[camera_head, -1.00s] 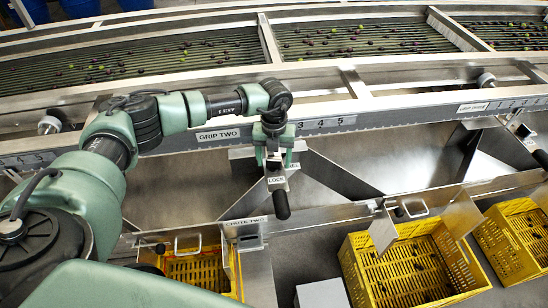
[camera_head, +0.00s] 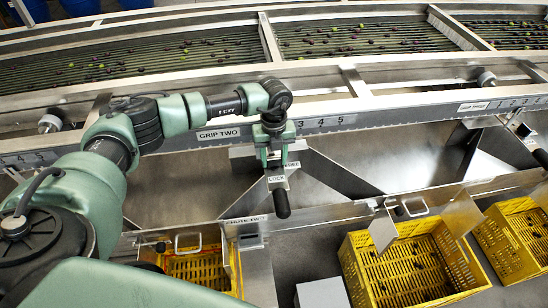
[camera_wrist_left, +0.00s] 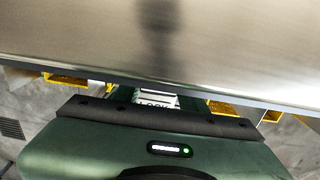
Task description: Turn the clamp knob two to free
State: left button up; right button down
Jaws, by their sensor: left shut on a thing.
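My left gripper (camera_head: 274,158) points down at the bracket below the GRIP TWO label (camera_head: 218,134) in the head view. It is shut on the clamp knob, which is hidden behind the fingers. A LOCK label (camera_head: 277,179) shows just below the fingers, and a FREE label (camera_head: 291,165) shows partly to their right. A black handle (camera_head: 282,204) hangs below the bracket. In the wrist view the green gripper body (camera_wrist_left: 165,150) fills the lower part, with part of the LOCK label (camera_wrist_left: 155,104) beyond it. The knob's angle cannot be seen. My right gripper is out of view.
A numbered scale rail (camera_head: 325,122) runs across behind the gripper. Roller lanes with olives lie beyond it. Bare metal chutes (camera_head: 400,160) spread below the rail. Yellow crates (camera_head: 410,270) stand in front. Another black-handled bracket is at the far right (camera_head: 541,158).

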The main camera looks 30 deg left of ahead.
pick_arm(q)
jog(key=o, duration=1.4)
jog(key=shift+r, duration=0.15)
jog(key=shift+w+r, duration=0.1)
jog(key=shift+r, duration=0.3)
notch_tip(320, 180, up, 7)
jog(key=shift+f+b, duration=0.1)
jog(key=shift+b, duration=0.9)
